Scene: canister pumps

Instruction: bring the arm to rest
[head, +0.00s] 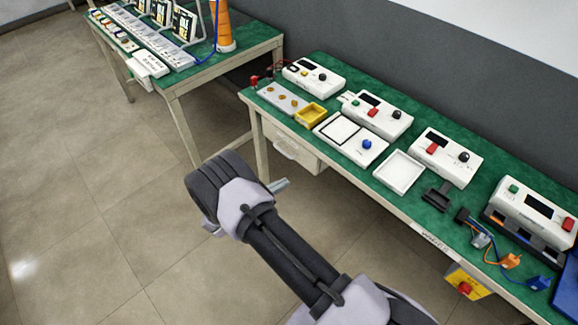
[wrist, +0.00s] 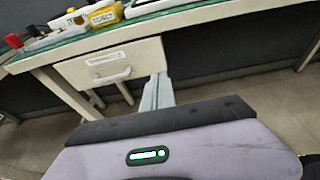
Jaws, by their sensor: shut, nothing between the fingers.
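My arm reaches up from the bottom of the head view, out over the bare floor in front of the bench. My gripper (wrist: 158,90) shows in the wrist view as grey fingers held together, with nothing between them. In the head view its fingers (head: 279,186) stick out past the dark wrist, near the front of the bench drawer. The gripper is apart from the things on the bench top. Most of the fingers' length is hidden by the wrist in the head view.
The green-topped bench (head: 331,72) carries several white instruments, a yellow tray (head: 311,114) and a white tray (head: 399,172). Its drawer (wrist: 110,66) is close to my gripper. A second bench (head: 252,50) stands at the back left. The floor (head: 90,190) at left is clear.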

